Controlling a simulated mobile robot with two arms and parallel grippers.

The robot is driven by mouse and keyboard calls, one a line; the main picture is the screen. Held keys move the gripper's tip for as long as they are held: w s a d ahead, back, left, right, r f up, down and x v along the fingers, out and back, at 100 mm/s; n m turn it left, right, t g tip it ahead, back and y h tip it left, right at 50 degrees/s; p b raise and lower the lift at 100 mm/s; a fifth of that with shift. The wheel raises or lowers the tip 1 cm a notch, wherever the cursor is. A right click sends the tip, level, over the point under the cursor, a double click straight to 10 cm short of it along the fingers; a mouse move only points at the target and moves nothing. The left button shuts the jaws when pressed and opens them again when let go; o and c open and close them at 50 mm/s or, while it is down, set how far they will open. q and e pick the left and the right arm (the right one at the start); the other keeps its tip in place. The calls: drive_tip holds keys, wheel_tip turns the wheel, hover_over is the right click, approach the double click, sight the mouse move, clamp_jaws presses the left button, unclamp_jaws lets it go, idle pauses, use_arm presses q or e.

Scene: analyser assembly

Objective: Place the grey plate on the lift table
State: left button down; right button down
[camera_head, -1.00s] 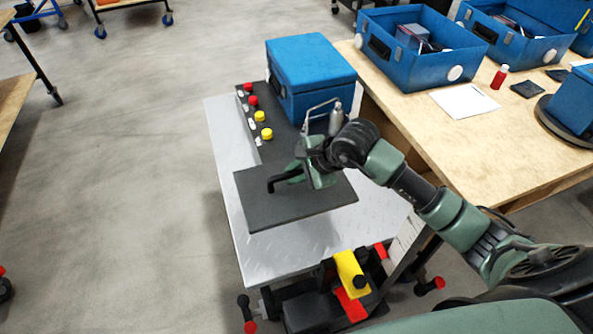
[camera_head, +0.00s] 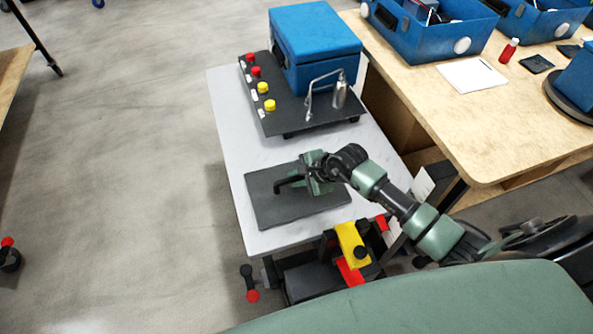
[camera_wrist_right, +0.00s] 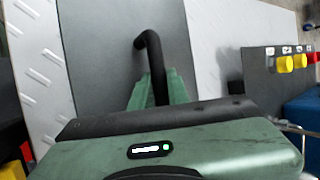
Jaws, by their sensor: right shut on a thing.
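The grey plate (camera_head: 300,212) is a dark flat slab with a black bar handle (camera_head: 286,184). In the head view it is over the front part of the lift table (camera_head: 232,146), a light metal top. I cannot tell whether it touches the top. My right gripper (camera_head: 300,181) is shut on the plate's handle. In the right wrist view the handle (camera_wrist_right: 151,58) stands between the green fingers (camera_wrist_right: 160,88), with the grey plate (camera_wrist_right: 105,60) below and the lift table's tread-patterned top (camera_wrist_right: 42,55) beside it. My left gripper is not in view.
A dark base (camera_head: 300,117) with red and yellow buttons, a blue box (camera_head: 315,50) and a metal bottle stands on the table's back part. A wooden workbench (camera_head: 470,130) with blue bins is on the right. A yellow and red clamp (camera_head: 352,250) is at the table's front.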

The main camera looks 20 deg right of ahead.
drive_tip(key=shift+w+f, duration=0.1)
drive_tip(key=shift+w, duration=0.05)
drive_tip(key=c, duration=1.4)
unclamp_jaws()
drive_tip(key=shift+s+f, duration=0.1)
drive_tip(key=shift+s, duration=0.1)
drive_tip(key=shift+o, duration=0.2)
drive_tip(key=v, duration=1.2)
